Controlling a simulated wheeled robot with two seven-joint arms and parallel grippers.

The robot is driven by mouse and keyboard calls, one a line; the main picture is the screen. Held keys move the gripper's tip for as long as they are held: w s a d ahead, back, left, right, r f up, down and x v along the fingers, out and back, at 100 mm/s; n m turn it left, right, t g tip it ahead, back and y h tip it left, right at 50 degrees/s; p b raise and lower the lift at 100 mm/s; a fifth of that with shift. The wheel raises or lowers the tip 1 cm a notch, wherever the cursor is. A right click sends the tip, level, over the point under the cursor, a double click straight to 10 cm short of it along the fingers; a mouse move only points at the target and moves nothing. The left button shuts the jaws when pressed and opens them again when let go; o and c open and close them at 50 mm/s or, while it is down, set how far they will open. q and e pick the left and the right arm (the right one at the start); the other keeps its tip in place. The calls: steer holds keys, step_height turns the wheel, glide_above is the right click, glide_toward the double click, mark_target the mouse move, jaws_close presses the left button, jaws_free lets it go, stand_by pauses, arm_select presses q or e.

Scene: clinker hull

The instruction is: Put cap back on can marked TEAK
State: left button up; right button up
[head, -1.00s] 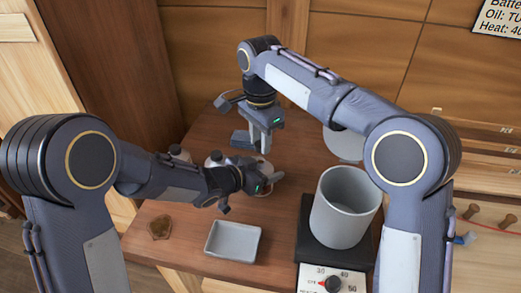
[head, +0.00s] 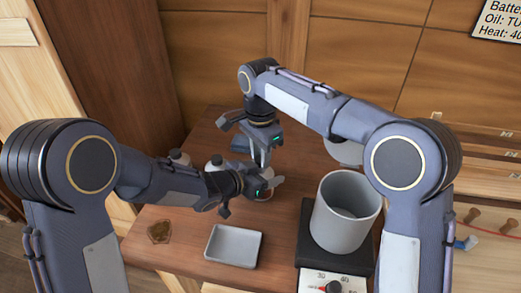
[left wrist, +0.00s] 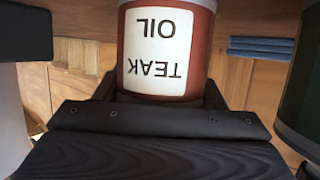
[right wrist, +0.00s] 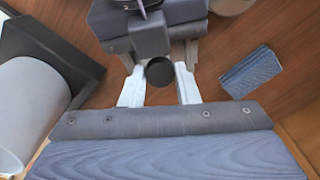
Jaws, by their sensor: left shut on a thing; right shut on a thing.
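The can marked TEAK OIL (left wrist: 165,45) is red-brown with a white label, upside down in the left wrist view. My left gripper (head: 268,187) is shut on it; in the head view the gripper mostly hides the can. My right gripper (head: 259,158) is shut on a small dark round cap (right wrist: 160,72), seen between its fingertips in the right wrist view. The cap is close above my left gripper in the head view. I cannot tell whether the cap touches the can, as the can's mouth is hidden.
A grey pot (head: 345,215) stands on a dark hot plate (head: 305,245) at right. A shallow grey tray (head: 233,246) lies in front. A blue folded cloth (right wrist: 250,72) lies beside my right gripper. A dark green can (left wrist: 305,100) is close right of the held can.

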steer(key=shift+f, duration=0.2)
steer(key=shift+f, duration=0.55)
stand_by(0.4)
arm_select(q)
jaws_close()
arm_select(e)
steer(key=o, duration=0.9)
steer(key=shift+r, duration=0.1)
steer(key=shift+r, duration=2.15)
